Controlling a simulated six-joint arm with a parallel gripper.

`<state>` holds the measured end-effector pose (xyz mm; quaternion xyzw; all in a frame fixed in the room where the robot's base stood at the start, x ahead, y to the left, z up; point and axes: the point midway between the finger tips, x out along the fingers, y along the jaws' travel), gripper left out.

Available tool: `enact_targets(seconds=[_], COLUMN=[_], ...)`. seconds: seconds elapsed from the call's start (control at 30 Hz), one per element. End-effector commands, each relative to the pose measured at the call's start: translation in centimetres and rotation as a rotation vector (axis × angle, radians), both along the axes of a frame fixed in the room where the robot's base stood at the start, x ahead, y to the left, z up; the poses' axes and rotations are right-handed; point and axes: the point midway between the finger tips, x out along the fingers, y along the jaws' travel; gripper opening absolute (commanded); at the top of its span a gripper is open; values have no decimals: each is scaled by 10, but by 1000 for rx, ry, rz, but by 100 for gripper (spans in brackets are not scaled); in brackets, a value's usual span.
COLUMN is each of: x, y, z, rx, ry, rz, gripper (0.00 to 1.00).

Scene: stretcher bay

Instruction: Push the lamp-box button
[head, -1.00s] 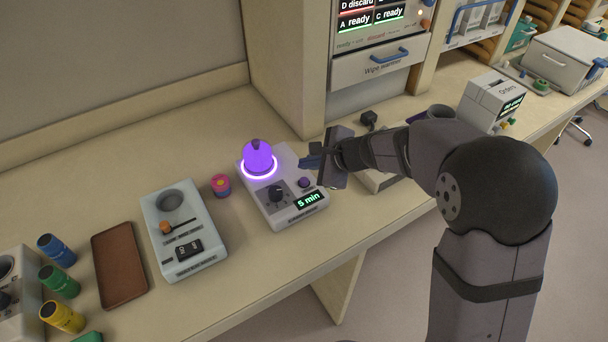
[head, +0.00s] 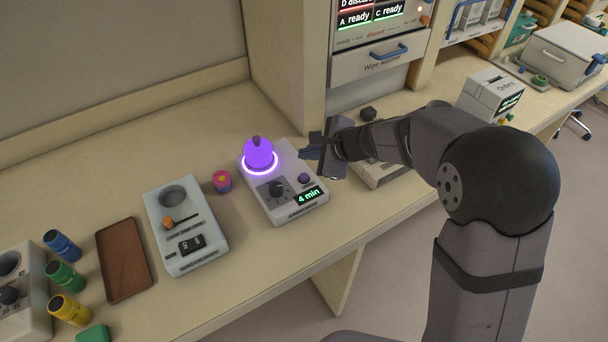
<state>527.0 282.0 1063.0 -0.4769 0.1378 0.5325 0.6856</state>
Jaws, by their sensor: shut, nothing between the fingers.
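The lamp box (head: 285,215) is a pale box on the counter with a glowing purple dome (head: 258,153), lit by a bright ring at its base. On its top are a dark knob (head: 276,188), a small round purple button (head: 304,178) and a green-lit display (head: 309,196) reading "4 min". My gripper (head: 307,152) is shut and empty. In the picture its fingertips lie just above the button, over the box's back right edge. They look apart from the button, but I cannot tell their height above the box.
Left of the lamp box stand a small pink and purple cylinder (head: 222,181), a pale device (head: 184,252) with an orange-tipped lever, a brown tray (head: 124,270) and several coloured tubes. A grey device (head: 378,172), partly hidden by my arm, stands to the right. A cabinet (head: 285,75) rises behind.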

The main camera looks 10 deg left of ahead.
Motion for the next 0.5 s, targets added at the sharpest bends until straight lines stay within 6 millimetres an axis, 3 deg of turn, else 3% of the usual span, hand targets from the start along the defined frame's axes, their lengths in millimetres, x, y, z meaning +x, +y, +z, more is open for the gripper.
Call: enact_targets(seconds=[0.5], x=[0], y=[0], z=[42], rx=[0], ry=[-1], rz=[0], gripper=[0])
